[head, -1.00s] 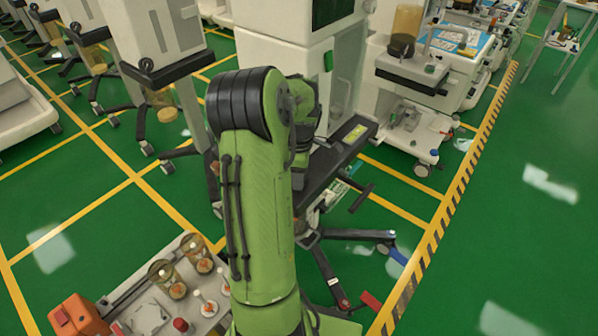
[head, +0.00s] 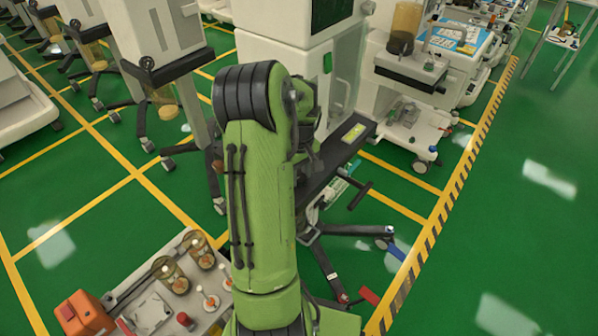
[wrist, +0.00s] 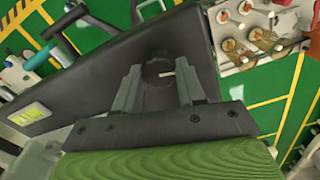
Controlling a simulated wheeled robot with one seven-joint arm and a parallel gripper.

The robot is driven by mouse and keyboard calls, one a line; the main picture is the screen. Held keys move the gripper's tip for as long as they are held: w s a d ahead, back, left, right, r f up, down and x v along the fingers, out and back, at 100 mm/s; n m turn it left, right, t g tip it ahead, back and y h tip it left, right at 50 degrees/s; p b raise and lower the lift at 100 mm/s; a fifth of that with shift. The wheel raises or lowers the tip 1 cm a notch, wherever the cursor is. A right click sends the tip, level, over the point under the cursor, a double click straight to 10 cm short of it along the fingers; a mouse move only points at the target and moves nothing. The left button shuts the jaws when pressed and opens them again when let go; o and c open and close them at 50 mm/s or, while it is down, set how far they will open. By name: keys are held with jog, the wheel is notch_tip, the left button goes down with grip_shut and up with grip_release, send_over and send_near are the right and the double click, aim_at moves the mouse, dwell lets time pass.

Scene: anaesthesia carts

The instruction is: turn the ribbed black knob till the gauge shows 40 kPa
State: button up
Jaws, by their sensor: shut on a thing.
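The black knob (wrist: 157,74) sits on the dark top face of a cart's shelf or panel, with a small white mark at its right side. In the head view my green arm hides the knob and most of the gripper. A yellow-green label or display (wrist: 30,113) lies on the same dark panel, and it also shows in the head view (head: 354,133). Its reading is not legible, and I cannot tell whether it is the gauge.
The dark panel (head: 325,168) belongs to a white cart (head: 285,60). A tray (head: 215,318) with jars and an orange box (head: 85,314) stands at lower left. A black bar handle (head: 360,195) juts out at right. Open green floor lies beyond the striped line.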

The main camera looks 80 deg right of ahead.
aim_at(299, 176)
jog(key=shift+m, duration=0.4)
jog(key=o, duration=1.1)
jog(key=shift+c, duration=0.2)
notch_tip(299, 176, up, 16)
jog(key=p, duration=0.4)
jog(key=shift+f, duration=0.1)
